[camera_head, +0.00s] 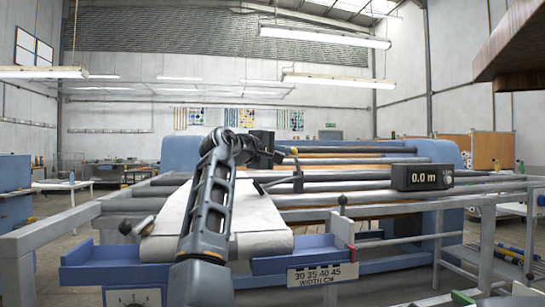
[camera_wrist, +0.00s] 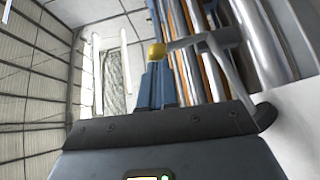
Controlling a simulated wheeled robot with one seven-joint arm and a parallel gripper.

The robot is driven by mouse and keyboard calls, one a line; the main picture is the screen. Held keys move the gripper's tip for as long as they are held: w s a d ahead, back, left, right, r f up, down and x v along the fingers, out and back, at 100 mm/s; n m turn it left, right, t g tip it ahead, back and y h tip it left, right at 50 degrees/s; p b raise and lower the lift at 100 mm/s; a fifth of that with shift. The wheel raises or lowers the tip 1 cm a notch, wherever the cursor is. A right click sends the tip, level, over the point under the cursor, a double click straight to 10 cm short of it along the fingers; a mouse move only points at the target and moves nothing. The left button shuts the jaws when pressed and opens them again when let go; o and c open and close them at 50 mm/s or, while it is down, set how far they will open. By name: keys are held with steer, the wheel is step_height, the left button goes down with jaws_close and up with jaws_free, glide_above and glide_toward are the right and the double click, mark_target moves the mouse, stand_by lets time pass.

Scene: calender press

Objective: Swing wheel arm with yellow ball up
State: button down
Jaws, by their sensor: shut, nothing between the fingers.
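The yellow ball (camera_wrist: 156,50) shows in the wrist view on the end of a grey arm (camera_wrist: 205,40) that runs to the right. In the head view the small yellow ball (camera_head: 294,150) is just right of my dark gripper (camera_head: 280,157), above the rollers. In the wrist view my gripper (camera_wrist: 157,64) is shut and empty, with its fingertips just below the ball in the picture. I cannot tell whether they touch it. Much of the wheel arm is hidden or too small to make out in the head view.
Long rollers (camera_head: 400,178) cross the press behind my arm. A white cloth (camera_head: 262,215) lies over the front feed. Blue trays (camera_head: 100,268) and a width scale (camera_head: 322,274) are at the front.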

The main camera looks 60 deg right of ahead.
steer(key=shift+r, duration=0.1)
stand_by(0.3)
steer(key=s+d+r+m+t+y+p, duration=0.2)
steer(key=s+d+m+y+p, duration=0.1)
steer(key=p, duration=0.8)
steer(key=shift+s+d+r+y, duration=0.3)
steer(key=shift+s+d+y, duration=0.15)
steer(key=shift+s+y, duration=0.35)
steer(key=shift+s, duration=0.15)
